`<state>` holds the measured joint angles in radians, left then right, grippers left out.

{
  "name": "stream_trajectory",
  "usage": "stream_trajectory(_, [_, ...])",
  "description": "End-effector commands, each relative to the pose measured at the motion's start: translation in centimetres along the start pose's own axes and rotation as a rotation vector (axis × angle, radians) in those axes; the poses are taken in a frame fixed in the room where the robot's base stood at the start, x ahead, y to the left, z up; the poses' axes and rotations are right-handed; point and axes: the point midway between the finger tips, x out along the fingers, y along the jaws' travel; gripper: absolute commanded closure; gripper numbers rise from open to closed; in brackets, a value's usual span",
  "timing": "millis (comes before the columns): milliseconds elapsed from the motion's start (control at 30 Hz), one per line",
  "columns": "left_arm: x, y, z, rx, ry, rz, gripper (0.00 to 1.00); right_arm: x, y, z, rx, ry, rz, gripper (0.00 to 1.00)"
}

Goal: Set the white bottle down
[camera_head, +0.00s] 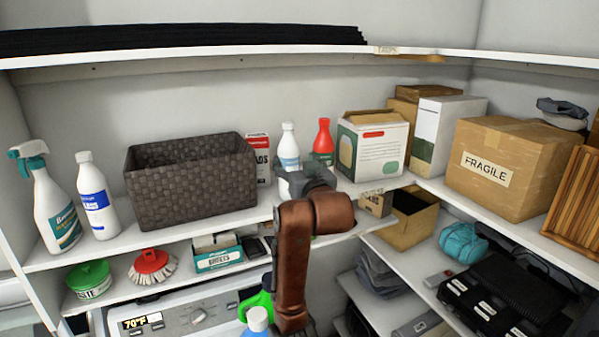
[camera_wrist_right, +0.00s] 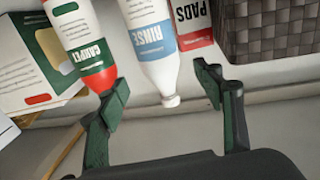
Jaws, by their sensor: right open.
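A white bottle (camera_head: 288,149) with a blue label stands upright on the middle shelf, its lower part hidden behind my right gripper (camera_head: 306,180). In the right wrist view, which shows things upside down, the white bottle (camera_wrist_right: 153,62) reads "RINSE". Its cap end lies between the spread fingertips of my right gripper (camera_wrist_right: 164,88). The jaws are open, with a gap on both sides of the bottle. Another white bottle (camera_head: 96,198) with a blue label stands far left on the same shelf. My left gripper is not in view.
A red-capped bottle (camera_head: 324,137) stands close beside the white bottle, near one fingertip in the wrist view. A red and white box (camera_head: 258,156) and a dark woven basket (camera_head: 188,182) stand to the left. A white carton (camera_head: 370,150) stands to the right.

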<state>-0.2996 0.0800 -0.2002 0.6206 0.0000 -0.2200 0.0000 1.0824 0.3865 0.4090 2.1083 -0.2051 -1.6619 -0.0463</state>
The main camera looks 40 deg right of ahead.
Motion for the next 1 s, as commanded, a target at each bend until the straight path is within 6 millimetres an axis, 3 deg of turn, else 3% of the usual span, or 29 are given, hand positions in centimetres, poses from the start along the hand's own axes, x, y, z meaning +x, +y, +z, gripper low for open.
stream_trajectory(100, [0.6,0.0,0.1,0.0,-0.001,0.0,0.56,-2.0,0.0,0.0,0.001,0.003,0.001,0.39])
stream_trajectory(300, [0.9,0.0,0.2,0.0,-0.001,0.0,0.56,-3.5,0.0,0.0,0.0,0.0,0.001,0.39])
stream_trajectory(1000, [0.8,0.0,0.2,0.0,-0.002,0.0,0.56,-3.6,0.0,0.0,0.0,-0.001,0.0,0.39])
